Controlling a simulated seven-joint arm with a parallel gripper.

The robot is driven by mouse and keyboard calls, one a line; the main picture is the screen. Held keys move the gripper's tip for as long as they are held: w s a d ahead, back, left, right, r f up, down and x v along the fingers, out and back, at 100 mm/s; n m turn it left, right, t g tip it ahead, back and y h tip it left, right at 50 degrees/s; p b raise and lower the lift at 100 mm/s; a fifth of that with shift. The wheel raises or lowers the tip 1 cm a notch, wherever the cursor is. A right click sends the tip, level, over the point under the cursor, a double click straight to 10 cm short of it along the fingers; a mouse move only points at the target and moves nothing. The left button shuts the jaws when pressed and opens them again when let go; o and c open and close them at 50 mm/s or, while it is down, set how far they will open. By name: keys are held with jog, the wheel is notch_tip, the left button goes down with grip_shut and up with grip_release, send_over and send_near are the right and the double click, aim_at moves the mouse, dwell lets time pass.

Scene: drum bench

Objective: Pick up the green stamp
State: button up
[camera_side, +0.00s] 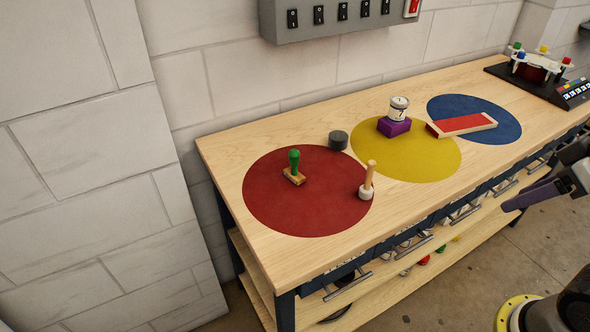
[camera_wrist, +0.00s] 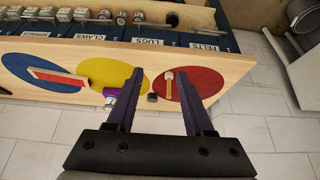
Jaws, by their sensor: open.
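The green stamp (camera_side: 294,163) has a green handle on a flat wooden base. It stands upright on the red circle (camera_side: 265,210), left of the circle's middle, in the side view. I cannot make it out in the wrist view; my right finger covers part of the red circle (camera_wrist: 205,80) there. My gripper (camera_side: 512,203) is at the right edge of the side view, off the front of the bench and far from the stamp. In the wrist view my gripper (camera_wrist: 159,75) has its two purple fingers wide apart with nothing held between them.
A wooden-handled mallet (camera_side: 369,182) stands at the red circle's right edge. A dark cylinder (camera_side: 338,140) sits behind it. A red-bottomed tray (camera_side: 461,125) lies between yellow and blue circles.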

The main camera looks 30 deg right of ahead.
jog(key=o, duration=0.3)
jog(key=w+r+m+t, duration=0.2)
jog(key=w+r+m, duration=0.1)
jog(key=w+r, duration=0.65)
jog(key=n+g, duration=0.2)
jog(key=n, duration=0.1)
send_over(296, 164)
jog(key=s, duration=0.6)
notch_tip(296, 164, down, 18)
jog(key=x, duration=0.7)
jog(key=shift+w+a+r, duration=0.1)
jog(key=shift+w, duration=0.1)
jog(key=shift+w+x, duration=0.15)
jog(key=shift+x, duration=1.35)
jog(key=shift+w+x, duration=0.2)
jog(key=shift+x, duration=1.35)
